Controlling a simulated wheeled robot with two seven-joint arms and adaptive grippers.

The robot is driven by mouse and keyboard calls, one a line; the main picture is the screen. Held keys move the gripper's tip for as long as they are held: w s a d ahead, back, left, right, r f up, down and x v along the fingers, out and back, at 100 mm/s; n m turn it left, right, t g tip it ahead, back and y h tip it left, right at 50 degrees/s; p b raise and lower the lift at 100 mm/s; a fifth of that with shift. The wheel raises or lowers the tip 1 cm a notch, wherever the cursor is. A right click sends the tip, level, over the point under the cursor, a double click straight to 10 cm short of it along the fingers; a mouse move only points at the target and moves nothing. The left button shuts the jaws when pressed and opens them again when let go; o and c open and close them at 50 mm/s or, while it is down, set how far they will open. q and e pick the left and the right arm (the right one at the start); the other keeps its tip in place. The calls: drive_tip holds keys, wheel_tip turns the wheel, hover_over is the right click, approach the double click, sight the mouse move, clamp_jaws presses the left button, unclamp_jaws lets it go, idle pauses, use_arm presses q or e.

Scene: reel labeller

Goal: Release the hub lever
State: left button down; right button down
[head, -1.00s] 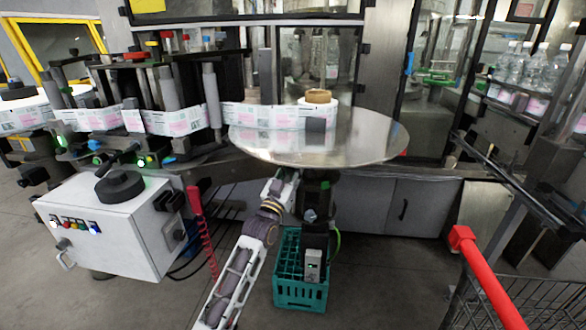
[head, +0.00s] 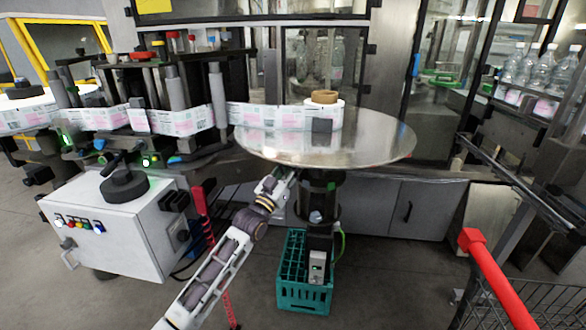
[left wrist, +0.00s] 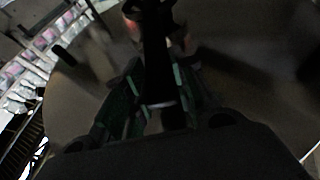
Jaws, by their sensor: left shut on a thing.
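A round metal reel table (head: 370,140) carries a label reel (head: 323,112) with a brown core. Below the disc is the dark hub column (head: 318,205). My left arm reaches up from the lower left, and my left gripper (head: 285,180) is just under the disc's front edge, partly hidden by it. In the left wrist view, the fingers of my left gripper (left wrist: 160,105) are shut on a dark, narrow upright part (left wrist: 158,70), apparently the hub lever. The picture is too dark to show its outline or position clearly. My right gripper is not in view.
A teal crate (head: 290,296) stands on the floor below the hub. A red-handled wire cart (head: 490,270) is at the lower right.

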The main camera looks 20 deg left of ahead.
use_arm(q)
drive_tip(key=shift+a+r+h, duration=0.2)
drive_tip(key=shift+a+h, duration=0.05)
drive_tip(key=shift+h, duration=0.15)
drive_tip(key=shift+w+a, duration=0.1)
drive_tip(key=shift+a, duration=0.05)
drive_tip(key=c, duration=1.2)
unclamp_jaws()
drive_tip(key=shift+a, duration=0.1)
drive_tip(key=shift+o, duration=0.2)
drive_tip(key=shift+f, duration=0.15)
drive_tip(key=shift+v, duration=1.2)
drive_tip(key=v, duration=0.9)
drive_tip(key=shift+s, duration=0.3)
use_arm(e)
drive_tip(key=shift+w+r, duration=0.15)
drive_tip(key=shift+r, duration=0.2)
use_arm(q)
drive_tip(key=shift+a, duration=0.1)
